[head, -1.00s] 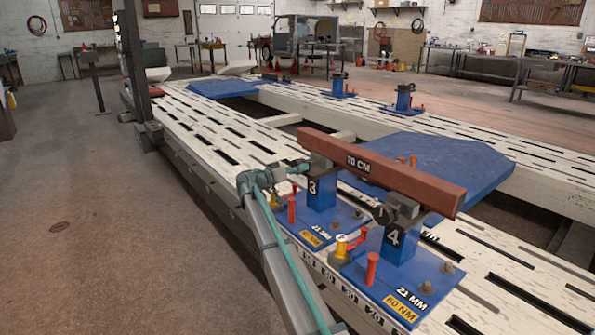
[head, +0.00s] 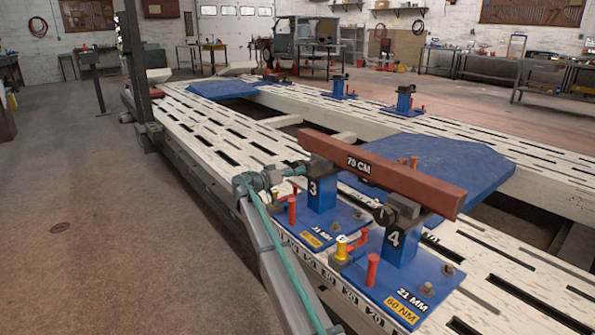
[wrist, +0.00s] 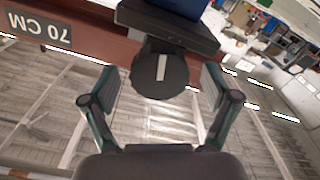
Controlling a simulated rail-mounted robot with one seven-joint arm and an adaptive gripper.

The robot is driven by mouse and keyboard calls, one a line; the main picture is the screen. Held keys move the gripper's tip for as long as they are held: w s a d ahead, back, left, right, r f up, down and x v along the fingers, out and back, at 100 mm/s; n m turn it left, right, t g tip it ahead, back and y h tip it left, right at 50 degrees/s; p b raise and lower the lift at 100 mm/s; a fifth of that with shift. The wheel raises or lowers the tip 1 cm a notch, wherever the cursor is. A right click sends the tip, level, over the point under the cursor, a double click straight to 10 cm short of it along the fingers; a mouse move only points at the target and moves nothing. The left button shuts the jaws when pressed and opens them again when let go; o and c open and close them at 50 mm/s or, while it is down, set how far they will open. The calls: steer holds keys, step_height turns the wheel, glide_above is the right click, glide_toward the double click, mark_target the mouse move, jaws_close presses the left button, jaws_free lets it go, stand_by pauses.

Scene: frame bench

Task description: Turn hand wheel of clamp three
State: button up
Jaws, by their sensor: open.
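Clamp three (head: 321,192) is a blue stand marked 3 on the near rail of the frame. It holds one end of a red-brown beam (head: 385,170) marked 70 CM. In the wrist view, a dark round hand wheel (wrist: 160,74) with a pale stripe hangs below the clamp's dark jaw (wrist: 168,28). My gripper (wrist: 160,88) is open, with one finger on each side of the wheel. Gaps show between both fingers and the wheel. In the head view, my gripper (head: 294,171) is beside clamp three, and the wheel is hard to make out there.
Clamp four (head: 398,242), also blue, stands just nearer and holds the beam's other end. Red and yellow handles (head: 372,269) stand up from the base plates. A blue panel (head: 440,165) lies behind the beam. The floor to the left is clear.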

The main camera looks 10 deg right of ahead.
steer(key=v, duration=1)
steer(key=shift+s, duration=0.15)
steer(key=shift+a, duration=0.15)
